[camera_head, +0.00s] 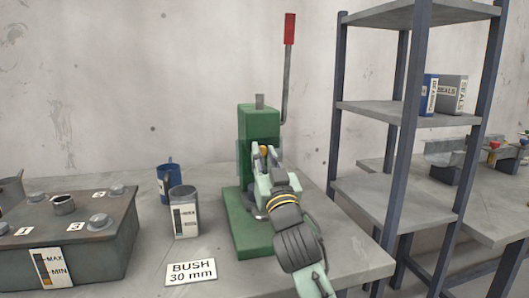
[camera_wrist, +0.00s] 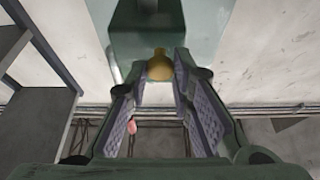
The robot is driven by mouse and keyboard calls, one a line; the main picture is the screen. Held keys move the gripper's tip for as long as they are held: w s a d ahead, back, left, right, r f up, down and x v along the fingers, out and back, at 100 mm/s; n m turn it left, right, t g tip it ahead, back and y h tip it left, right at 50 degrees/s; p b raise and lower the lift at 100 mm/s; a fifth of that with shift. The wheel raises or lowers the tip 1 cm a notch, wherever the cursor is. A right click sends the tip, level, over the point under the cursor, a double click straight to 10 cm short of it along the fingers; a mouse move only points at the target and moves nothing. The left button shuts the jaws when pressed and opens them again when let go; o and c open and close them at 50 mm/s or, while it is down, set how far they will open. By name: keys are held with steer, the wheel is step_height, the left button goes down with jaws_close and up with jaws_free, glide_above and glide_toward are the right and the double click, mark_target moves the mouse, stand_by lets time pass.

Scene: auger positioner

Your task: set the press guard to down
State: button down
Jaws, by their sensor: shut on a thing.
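The green press (camera_head: 256,118) stands on the bench, with its long red-handled lever raised at the upper right. My gripper (camera_head: 263,158) is at the front of the press, about halfway up its column. In the wrist view my gripper (camera_wrist: 160,82) has its two fingers on either side of a yellow knob (camera_wrist: 160,64) and is shut on it. A see-through pale green panel, the press guard (camera_wrist: 207,28), lies just beyond the knob. In the head view the guard is faint and mostly hidden by my arm and gripper.
A grey tank (camera_head: 70,240) is farther left. A metal shelf rack (camera_head: 395,195) stands close on the right.

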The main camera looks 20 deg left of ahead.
step_height(320, 180, down, 5)
steer(key=shift+r+b, duration=0.1)
steer(key=shift+b, duration=0.95)
steer(key=c, duration=1.9)
jaws_free()
steer(key=o, duration=0.3)
steer(key=shift+w+a, duration=0.15)
steer(key=shift+o, duration=0.8)
steer(key=shift+r, duration=0.1)
